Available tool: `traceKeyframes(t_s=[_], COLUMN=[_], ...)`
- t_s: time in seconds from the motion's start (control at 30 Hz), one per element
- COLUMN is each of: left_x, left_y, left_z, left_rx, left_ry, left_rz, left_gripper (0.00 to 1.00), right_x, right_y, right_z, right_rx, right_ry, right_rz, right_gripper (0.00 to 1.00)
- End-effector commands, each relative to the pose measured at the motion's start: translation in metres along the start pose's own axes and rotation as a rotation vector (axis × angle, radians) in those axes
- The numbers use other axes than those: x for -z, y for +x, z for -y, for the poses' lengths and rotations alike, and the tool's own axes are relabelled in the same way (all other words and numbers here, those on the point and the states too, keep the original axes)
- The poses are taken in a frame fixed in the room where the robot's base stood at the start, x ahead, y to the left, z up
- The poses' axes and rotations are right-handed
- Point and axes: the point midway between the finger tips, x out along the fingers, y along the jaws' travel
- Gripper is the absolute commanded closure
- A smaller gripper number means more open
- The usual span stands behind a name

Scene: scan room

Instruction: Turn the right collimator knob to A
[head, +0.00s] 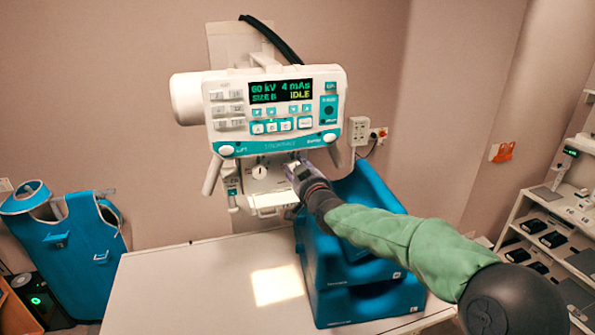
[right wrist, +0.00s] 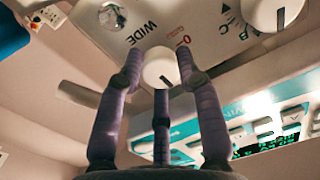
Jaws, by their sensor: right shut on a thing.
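The collimator panel (head: 275,178) hangs under the console, with a white left knob (head: 259,172) on it. My right gripper (head: 294,170) is at the panel's right part and covers the right knob in the head view. In the right wrist view, my purple fingers (right wrist: 159,72) are shut around a white round knob (right wrist: 160,63) with a dark mark on its lower edge. "WIDE" and a red "0" are printed beside it. Another white knob (right wrist: 268,12) lies apart at upper right, with "B" and "C" near it. My left gripper is out of view.
The console (head: 275,105) above shows "60 kV", "4 mAs" and "IDLE". A blue apron (head: 85,245) hangs at left; shelves (head: 550,235) stand at right.

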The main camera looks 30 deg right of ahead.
Motion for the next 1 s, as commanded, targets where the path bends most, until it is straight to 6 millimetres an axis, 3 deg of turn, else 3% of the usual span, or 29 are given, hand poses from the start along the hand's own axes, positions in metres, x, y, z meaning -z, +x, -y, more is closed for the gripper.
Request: traceKeyframes(t_s=[0.4, 0.93, 0.97, 1.0], left_x=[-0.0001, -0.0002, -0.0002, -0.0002], left_y=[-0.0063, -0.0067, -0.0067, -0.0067], left_z=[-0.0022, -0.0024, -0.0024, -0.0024], left_rx=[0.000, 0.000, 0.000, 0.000], left_ry=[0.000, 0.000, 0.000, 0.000], left_rz=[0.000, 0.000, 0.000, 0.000], left_gripper=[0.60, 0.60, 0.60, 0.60], right_x=[0.0073, 0.0075, 0.0076, 0.0075], right_y=[-0.0003, -0.0002, -0.0002, -0.0002], right_z=[-0.0004, -0.0003, -0.0003, -0.0003], right_rx=[-0.010, -0.011, -0.011, -0.011], right_ry=[-0.189, -0.214, -0.214, -0.213], right_rz=[-0.004, -0.005, -0.005, -0.005], right_gripper=[0.97, 0.97, 0.62, 0.50])
